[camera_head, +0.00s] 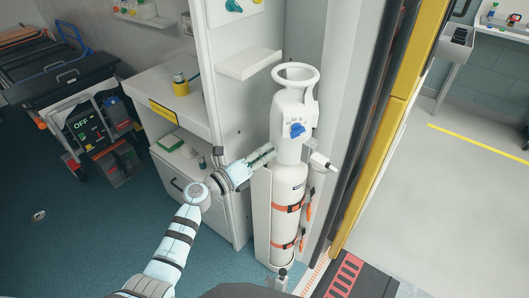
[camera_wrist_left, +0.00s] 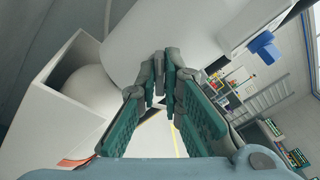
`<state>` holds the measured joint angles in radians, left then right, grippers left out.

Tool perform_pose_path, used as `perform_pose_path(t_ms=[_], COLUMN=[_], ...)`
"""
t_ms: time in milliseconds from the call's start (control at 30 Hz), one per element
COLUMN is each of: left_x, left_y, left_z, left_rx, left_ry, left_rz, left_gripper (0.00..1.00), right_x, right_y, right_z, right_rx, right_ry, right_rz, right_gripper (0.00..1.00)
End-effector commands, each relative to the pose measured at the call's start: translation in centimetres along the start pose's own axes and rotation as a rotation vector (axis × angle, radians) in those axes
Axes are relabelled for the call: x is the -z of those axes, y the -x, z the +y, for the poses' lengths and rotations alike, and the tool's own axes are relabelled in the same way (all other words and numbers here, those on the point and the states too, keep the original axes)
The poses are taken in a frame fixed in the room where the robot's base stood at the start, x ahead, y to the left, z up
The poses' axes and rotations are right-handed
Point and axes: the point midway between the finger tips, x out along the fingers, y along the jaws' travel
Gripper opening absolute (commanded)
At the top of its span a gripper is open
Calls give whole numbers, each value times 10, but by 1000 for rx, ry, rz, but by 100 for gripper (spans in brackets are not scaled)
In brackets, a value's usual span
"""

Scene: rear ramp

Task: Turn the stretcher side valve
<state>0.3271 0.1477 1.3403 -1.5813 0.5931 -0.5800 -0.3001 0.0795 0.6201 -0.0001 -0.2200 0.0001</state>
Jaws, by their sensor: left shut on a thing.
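A white oxygen cylinder (camera_head: 289,180) stands upright in a white holder, with orange straps around it and a blue dial (camera_head: 297,130) on its head. My left gripper (camera_head: 268,153) reaches the left side of the cylinder's head, the side facing the stretcher. In the left wrist view, the gripper (camera_wrist_left: 161,85) is shut on a small grey part, the stretcher side valve (camera_wrist_left: 160,89), mostly hidden between the fingertips. The blue dial (camera_wrist_left: 263,45) also shows there at the upper right. On the cylinder's other side, a white and grey fitting (camera_head: 321,160) sticks out. My right gripper is out of view.
A white cabinet (camera_head: 239,120) with a small shelf (camera_head: 248,64) stands left of the cylinder. A stretcher (camera_head: 60,80) with a black "OFF" panel is at the far left. A yellow door edge (camera_head: 385,130) rises on the right. Blue floor lies open at the lower left.

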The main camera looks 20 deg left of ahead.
Motion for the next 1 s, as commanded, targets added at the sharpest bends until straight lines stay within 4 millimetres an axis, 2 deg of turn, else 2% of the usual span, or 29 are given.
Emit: perform_pose_path(t_ms=[33,600,1000], left_x=[-5,-3,-3], left_y=[-2,-1,-1], left_z=[-4,-3,-3], left_rx=[9,6,4], left_ry=[-45,-569,-787], left_rz=[-12,-12,-11], left_gripper=[0,0,0], right_x=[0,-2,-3], right_y=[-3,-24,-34], right_z=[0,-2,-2], right_rx=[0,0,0], right_ry=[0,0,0], right_rz=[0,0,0], right_gripper=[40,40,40])
